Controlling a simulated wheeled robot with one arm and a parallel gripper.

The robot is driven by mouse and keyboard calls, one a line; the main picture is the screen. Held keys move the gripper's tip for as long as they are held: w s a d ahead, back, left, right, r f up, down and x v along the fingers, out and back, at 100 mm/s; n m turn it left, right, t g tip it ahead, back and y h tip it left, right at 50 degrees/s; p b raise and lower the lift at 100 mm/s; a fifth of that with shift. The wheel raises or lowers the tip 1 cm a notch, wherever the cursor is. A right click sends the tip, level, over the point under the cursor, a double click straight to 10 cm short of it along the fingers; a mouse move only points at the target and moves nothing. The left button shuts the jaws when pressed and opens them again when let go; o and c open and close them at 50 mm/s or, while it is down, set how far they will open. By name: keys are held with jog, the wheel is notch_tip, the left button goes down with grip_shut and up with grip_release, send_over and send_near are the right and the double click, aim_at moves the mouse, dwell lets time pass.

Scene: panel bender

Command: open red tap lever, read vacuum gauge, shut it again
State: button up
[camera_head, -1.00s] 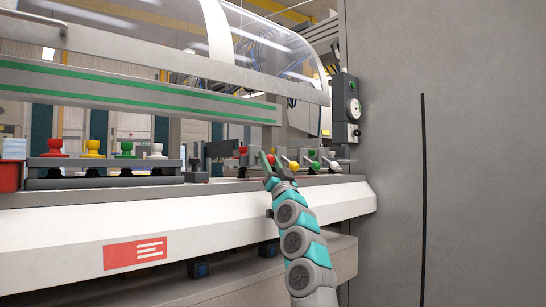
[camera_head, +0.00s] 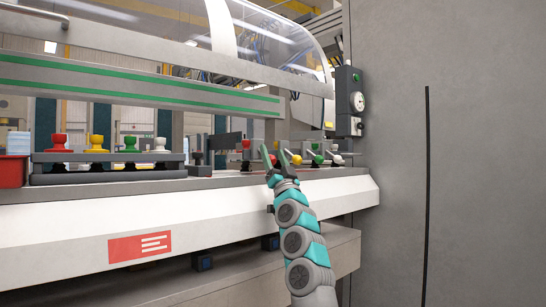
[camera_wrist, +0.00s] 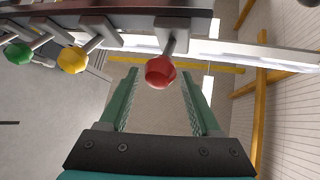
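The red tap lever knob (camera_head: 273,159) is at the left of a row of coloured knobs on the machine ledge. In the wrist view the red knob (camera_wrist: 160,72) is between the fingertips, with a gap on each side. My gripper (camera_head: 275,155) is open and empty around it, and no touch shows. The vacuum gauge (camera_head: 359,101) is a small white dial on a dark panel at the right end of the machine. Its needle is too small to read.
A yellow knob (camera_head: 296,159), a green knob (camera_head: 318,159) and a white knob (camera_head: 337,159) stand close to the right. A rack (camera_head: 108,158) with several coloured pieces is at the left, beside a red bin (camera_head: 13,172). A grey wall (camera_head: 470,150) fills the right.

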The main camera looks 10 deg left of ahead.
aim_at(274, 158)
jog(key=shift+o, duration=0.3)
jog(key=shift+s+f, duration=0.15)
jog(key=shift+s+d+f+b, duration=0.15)
jog(key=shift+s+f+b, duration=0.2)
jog(key=shift+f+b, duration=0.25)
jog(key=b+v, duration=0.1)
jog(key=v, duration=0.2)
jog(key=shift+s+d+f, duration=0.1)
jog(key=shift+s+d, duration=0.05)
jog(key=shift+s, duration=0.1)
jog(key=shift+s+d+f+b, duration=0.1)
jog(key=shift+f+b, duration=0.2)
jog(key=shift+b, duration=0.1)
jog(key=shift+b+v, duration=0.55)
jog(key=shift+v, duration=0.35)
jog(key=shift+s+d, duration=0.1)
